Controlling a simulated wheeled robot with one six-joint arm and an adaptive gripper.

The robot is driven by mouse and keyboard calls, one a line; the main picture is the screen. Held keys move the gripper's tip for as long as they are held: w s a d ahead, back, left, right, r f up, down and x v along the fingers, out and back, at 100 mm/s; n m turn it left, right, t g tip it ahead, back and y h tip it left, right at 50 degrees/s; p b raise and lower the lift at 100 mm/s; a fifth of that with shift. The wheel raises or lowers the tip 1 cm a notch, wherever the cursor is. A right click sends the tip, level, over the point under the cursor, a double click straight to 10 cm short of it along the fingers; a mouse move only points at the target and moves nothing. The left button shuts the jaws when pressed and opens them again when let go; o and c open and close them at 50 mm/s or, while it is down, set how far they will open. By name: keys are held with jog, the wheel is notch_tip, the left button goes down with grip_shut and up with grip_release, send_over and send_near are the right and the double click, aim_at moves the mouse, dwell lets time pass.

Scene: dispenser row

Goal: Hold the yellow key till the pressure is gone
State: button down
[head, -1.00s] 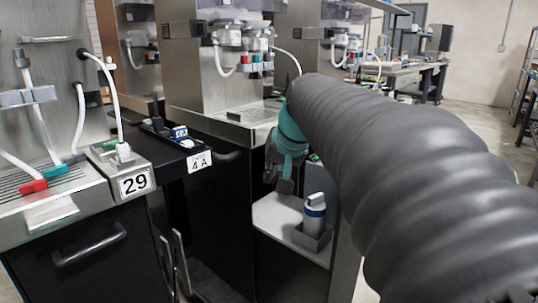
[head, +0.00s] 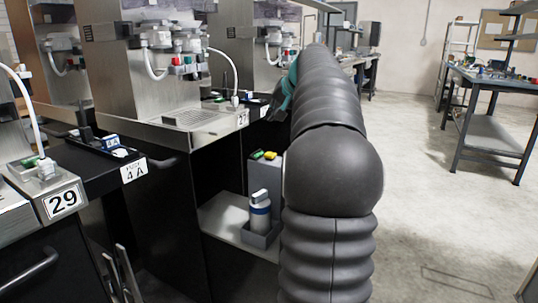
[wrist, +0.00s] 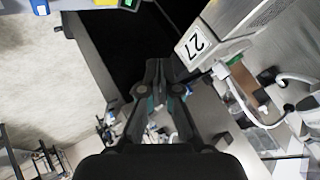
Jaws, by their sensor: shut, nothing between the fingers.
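The yellow key (head: 270,155) sits on top of a grey box (head: 264,178), just right of a green key (head: 257,155), in the head view. My arm passes close to the right side of this box. My gripper (head: 273,108) shows beyond the box and higher in the picture, partly hidden by my arm. In the wrist view my gripper (wrist: 160,64) is shut and empty, with its fingers pointing up the picture. A blue patch (wrist: 40,6) and a green patch (wrist: 130,3) show at the top edge there.
Dispensers with metal drip trays (head: 195,118) line the left. The plate 27 (wrist: 193,44) is right of my fingers in the wrist view. The floor on the right is open.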

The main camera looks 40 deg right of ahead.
aim_at(272, 154)
notch_tip(272, 154, down, 9)
jog(key=b, duration=0.5)
jog(key=shift+r, duration=0.1)
dwell(1.5)
jog(key=shift+f+b, duration=0.4)
jog(key=shift+f, duration=0.05)
jog(key=shift+f+b, duration=0.4)
jog(key=shift+f, duration=0.15)
dwell(1.5)
jog(key=shift+r, duration=0.1)
dwell(1.3)
jog(key=shift+r+p, duration=0.9)
